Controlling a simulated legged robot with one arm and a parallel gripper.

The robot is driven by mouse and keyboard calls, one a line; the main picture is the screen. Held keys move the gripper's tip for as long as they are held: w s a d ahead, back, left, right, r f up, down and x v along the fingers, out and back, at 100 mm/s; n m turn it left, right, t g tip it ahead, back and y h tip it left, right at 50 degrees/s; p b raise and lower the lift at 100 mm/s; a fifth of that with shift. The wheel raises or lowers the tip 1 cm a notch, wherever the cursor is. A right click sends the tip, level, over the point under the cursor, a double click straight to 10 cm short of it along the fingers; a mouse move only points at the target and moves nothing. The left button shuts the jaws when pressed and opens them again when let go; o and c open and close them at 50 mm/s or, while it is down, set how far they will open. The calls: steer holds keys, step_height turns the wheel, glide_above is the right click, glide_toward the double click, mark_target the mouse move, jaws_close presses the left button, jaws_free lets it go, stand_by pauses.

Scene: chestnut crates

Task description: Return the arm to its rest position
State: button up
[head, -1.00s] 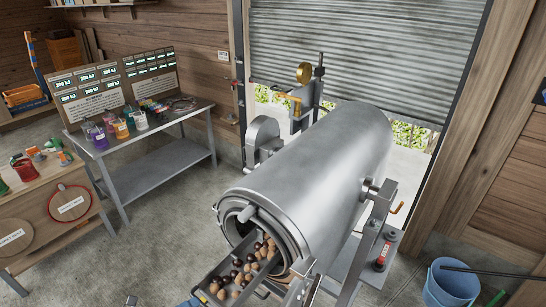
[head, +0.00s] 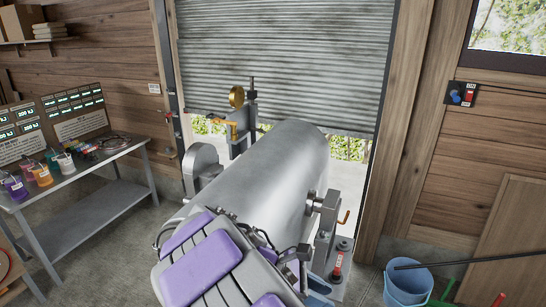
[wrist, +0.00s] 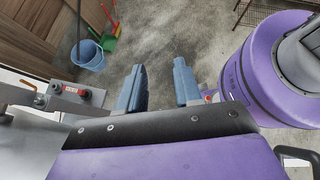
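My arm, purple and grey, is folded across the bottom middle of the head view, in front of the steel drum (head: 262,178). My gripper (wrist: 160,76) shows in the wrist view with its two blue-grey fingers well apart and nothing between them. It hangs over bare concrete floor. A little blue at the bottom of the head view may be part of the gripper. The drum's open front end is hidden behind my arm.
A blue bucket (head: 408,284) stands on the floor at the right; it also shows in the wrist view (wrist: 87,54). A metal table (head: 75,180) with coloured jars is at the left. A roller shutter (head: 285,60) hangs partly raised behind the drum.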

steer(key=s+d+f+m+g+y+b, duration=0.1)
steer(key=s+d+m+y, duration=0.25)
steer(key=s+m, duration=0.2)
steer(key=s+d+f+m+g+y+b, duration=0.1)
steer(key=s+d+m+y, duration=0.1)
steer(key=s+d+m, duration=0.3)
steer(key=s+a+f+m+y+b, duration=0.1)
steer(key=s+a+f+m+y, duration=0.1)
steer(key=s, duration=0.4)
steer(key=s+a+f+m+t+y+b, duration=0.1)
steer(key=s+a+f+m+y, duration=0.1)
steer(key=s+m, duration=0.3)
steer(key=shift+s+y, duration=0.75)
steer(key=shift+s, duration=0.05)
steer(key=shift+a, duration=0.2)
